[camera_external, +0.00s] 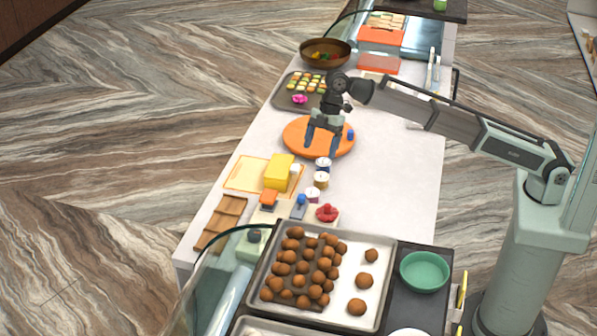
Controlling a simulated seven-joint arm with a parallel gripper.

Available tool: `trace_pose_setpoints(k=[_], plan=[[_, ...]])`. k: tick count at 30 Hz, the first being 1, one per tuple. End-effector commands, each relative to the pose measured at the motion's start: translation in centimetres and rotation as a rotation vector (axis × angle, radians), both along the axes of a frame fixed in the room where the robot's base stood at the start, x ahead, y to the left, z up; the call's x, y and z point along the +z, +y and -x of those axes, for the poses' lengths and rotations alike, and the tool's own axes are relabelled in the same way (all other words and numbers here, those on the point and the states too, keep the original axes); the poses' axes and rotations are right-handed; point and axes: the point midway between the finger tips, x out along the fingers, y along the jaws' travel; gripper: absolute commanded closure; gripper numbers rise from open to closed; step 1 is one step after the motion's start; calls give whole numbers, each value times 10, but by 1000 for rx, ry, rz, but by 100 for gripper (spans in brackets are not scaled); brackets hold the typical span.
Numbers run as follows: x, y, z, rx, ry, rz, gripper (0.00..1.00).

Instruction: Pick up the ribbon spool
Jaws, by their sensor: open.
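My gripper (322,149) points down over the orange round board (292,145), its two fingers spread apart with nothing seen between them. A small blue item (350,135) shows at the board's right side, just right of the fingers. I cannot tell for sure which thing is the ribbon spool. Small round pieces with pale tops stand in a row just in front of the board: one near the fingers (323,164), one below it (321,180), and one further down (312,195). A red item (327,213) lies lower down, and a pink one (300,99) is on the grey tray.
A yellow box (279,172) stands left of the row. A wooden rack (221,222) and a tray of brown sweets (374,257) are nearer. A green bowl (424,272) sits at right. The white counter (395,185) is clear to the right.

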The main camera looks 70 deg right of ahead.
Motion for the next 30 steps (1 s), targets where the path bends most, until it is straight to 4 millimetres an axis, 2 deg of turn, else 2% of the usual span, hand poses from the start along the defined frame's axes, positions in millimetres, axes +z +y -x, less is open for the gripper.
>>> trace_pose_setpoints(k=[1, 3, 8, 18, 30], plan=[[-2, 10, 5, 18, 12, -14, 18], [-6, 18, 8, 32, 21, -25, 18], [-22, 28, 8, 39, 25, -32, 18], [-72, 47, 1, 36, 25, -31, 18], [-90, 57, -2, 36, 24, -30, 18]])
